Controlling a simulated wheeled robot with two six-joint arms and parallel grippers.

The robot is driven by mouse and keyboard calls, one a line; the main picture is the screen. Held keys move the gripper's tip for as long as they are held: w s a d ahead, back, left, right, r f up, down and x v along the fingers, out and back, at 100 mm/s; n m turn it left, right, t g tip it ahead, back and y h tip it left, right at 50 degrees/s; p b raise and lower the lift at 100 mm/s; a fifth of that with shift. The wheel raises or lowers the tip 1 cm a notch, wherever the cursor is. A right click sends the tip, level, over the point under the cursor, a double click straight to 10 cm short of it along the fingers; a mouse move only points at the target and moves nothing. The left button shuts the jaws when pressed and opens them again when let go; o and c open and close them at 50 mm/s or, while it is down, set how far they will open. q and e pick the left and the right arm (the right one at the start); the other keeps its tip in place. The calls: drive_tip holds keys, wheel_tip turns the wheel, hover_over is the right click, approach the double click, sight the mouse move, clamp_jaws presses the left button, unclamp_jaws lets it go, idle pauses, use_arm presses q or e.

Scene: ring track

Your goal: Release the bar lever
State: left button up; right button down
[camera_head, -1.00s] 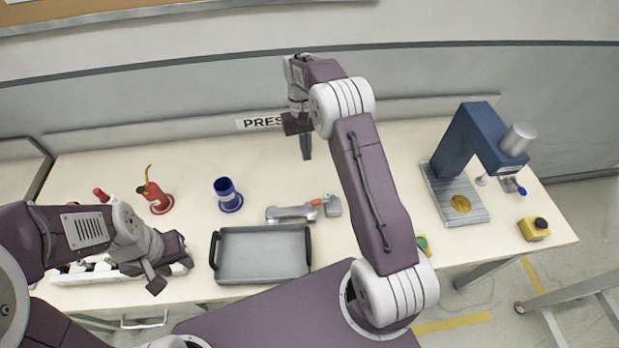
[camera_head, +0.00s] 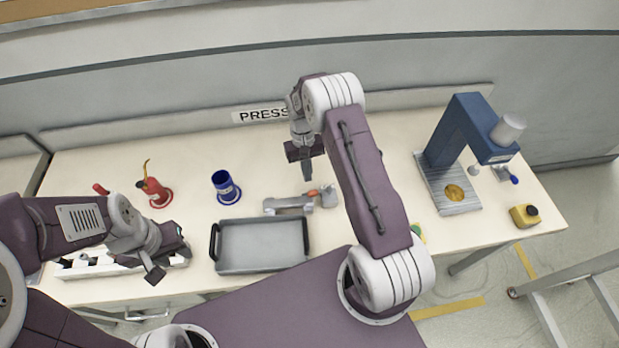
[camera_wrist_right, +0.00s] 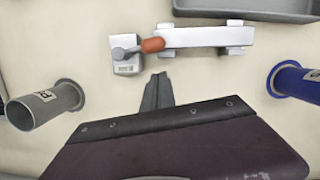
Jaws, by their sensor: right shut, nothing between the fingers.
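The bar lever is a pale grey bar (camera_head: 288,206) with an orange grip (camera_head: 313,192) at its right end, beside a small grey block (camera_head: 329,196). In the right wrist view the bar (camera_wrist_right: 195,37) lies across the top, and the orange grip (camera_wrist_right: 152,44) meets the block (camera_wrist_right: 127,55). My right gripper (camera_head: 307,172) is shut and empty, pointing down behind the bar; its fingertips (camera_wrist_right: 158,80) appear just short of the grip and block, apart from them. My left gripper (camera_head: 154,274) is over the white rack at the left; its finger gap is unclear.
A grey tray (camera_head: 262,268) with dark handles lies in front of the bar. A blue cup (camera_head: 226,192) and red can (camera_head: 156,195) stand to the left. A grey cup (camera_wrist_right: 45,103) shows in the wrist view. A blue press (camera_head: 465,135) and yellow box (camera_head: 524,215) are at right.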

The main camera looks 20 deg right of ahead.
drive_tip(key=shift+s+a+f+p, duration=0.1)
drive_tip(key=shift+s+p, duration=0.2)
drive_tip(key=shift+s, duration=1.1)
drive_tip(key=shift+w, duration=0.15)
